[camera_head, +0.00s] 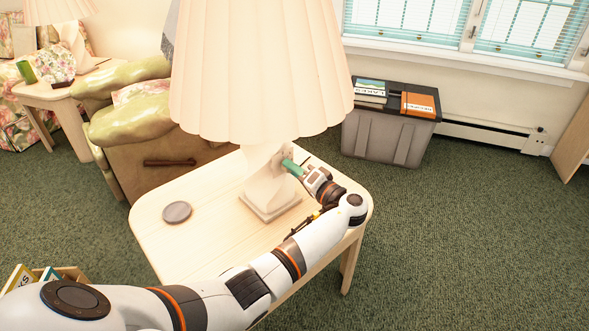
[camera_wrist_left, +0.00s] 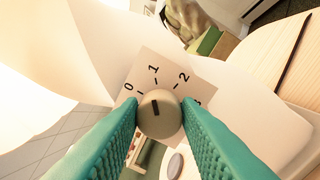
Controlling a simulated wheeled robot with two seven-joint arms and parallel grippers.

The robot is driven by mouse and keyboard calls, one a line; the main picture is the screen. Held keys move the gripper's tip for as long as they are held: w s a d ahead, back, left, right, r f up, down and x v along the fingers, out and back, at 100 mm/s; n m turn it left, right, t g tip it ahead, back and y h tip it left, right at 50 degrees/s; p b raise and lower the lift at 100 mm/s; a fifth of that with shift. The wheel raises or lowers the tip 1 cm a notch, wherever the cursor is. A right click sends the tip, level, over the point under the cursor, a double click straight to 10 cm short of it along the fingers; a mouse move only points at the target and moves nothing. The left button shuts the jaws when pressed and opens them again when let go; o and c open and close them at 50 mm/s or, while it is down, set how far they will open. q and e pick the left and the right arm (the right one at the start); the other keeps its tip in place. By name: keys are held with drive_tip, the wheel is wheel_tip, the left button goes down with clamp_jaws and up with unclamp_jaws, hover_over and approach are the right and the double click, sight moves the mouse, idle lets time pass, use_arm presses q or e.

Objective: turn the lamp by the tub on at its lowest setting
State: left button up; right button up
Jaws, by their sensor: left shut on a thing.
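The lamp (camera_head: 262,75) with a pleated cream shade and pale base stands on a light wooden table (camera_head: 190,245). The grey tub (camera_head: 385,138) stands on the floor behind it to the right. My left gripper (camera_head: 288,163), with green fingers, reaches the lamp's base from the right. In the left wrist view, its fingers (camera_wrist_left: 158,125) are shut on the round knob (camera_wrist_left: 157,118), one on each side. A dial plate (camera_wrist_left: 165,72) behind the knob reads 0, 1, 2 and 3. The knob's dark mark points roughly at 1. My right gripper is out of view.
A grey disc (camera_head: 177,212) lies on the table left of the lamp. Books (camera_head: 418,104) lie on the tub's lid. A green armchair (camera_head: 135,115) stands behind the table. Another lamp (camera_head: 62,12) is at the far left. Open carpet lies to the right.

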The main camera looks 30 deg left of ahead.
use_arm(q)
drive_tip(key=shift+f, duration=0.1)
drive_tip(key=o, duration=1)
drive_tip(key=v, duration=1.2)
drive_tip(key=shift+d, duration=0.1)
